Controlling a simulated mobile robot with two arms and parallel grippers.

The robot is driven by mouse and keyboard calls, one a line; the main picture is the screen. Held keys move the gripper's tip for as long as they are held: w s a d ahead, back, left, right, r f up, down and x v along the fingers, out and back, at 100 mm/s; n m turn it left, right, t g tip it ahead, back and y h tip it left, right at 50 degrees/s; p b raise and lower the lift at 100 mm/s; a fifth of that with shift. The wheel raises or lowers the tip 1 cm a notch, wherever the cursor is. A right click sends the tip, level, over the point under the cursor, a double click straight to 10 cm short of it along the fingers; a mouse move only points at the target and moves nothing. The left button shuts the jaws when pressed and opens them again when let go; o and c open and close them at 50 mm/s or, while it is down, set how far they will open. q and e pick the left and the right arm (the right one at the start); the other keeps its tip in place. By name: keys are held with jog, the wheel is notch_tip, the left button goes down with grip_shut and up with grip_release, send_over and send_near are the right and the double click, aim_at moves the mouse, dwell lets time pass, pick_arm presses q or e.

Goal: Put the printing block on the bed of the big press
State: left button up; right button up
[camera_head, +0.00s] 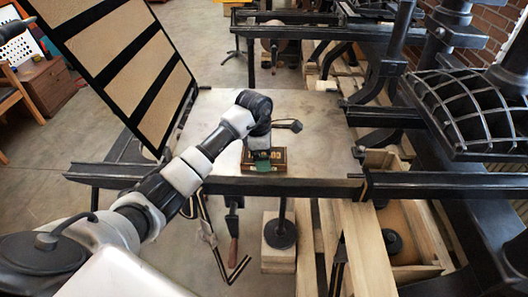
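The printing block (281,157), a small brown wooden block with light raised characters, is at the near edge of the big press's flat grey bed (325,113). It appears to rest on the bed. My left arm reaches in from the lower left, and my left gripper (262,156) points down over the block. The gripper hides part of the block, and a small green patch shows at its tip. Whether the fingers are closed on the block cannot be made out. My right gripper is not in view.
A small dark tool (289,125) lies on the bed behind the block. A black-framed tan panel (125,60) stands raised on the left. Dark rails run along the bed's front edge. A black gridded iron part (470,110) stands at right. Wooden beams (365,250) lie below.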

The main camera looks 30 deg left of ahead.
pick_arm(q)
jog(key=shift+f, duration=0.1)
jog(key=o, duration=0.9)
jog(key=shift+r, duration=0.45)
jog(key=r+b, duration=0.1)
jog(key=r, duration=0.2)
jog(key=a+r+b, duration=0.1)
jog(key=r, duration=0.3)
jog(key=r+b, duration=0.1)
jog(key=r, duration=0.3)
jog(key=shift+s+a+r, duration=0.15)
jog(key=shift+s+a, duration=0.15)
jog(key=shift+s, duration=0.1)
jog(key=shift+d, duration=0.1)
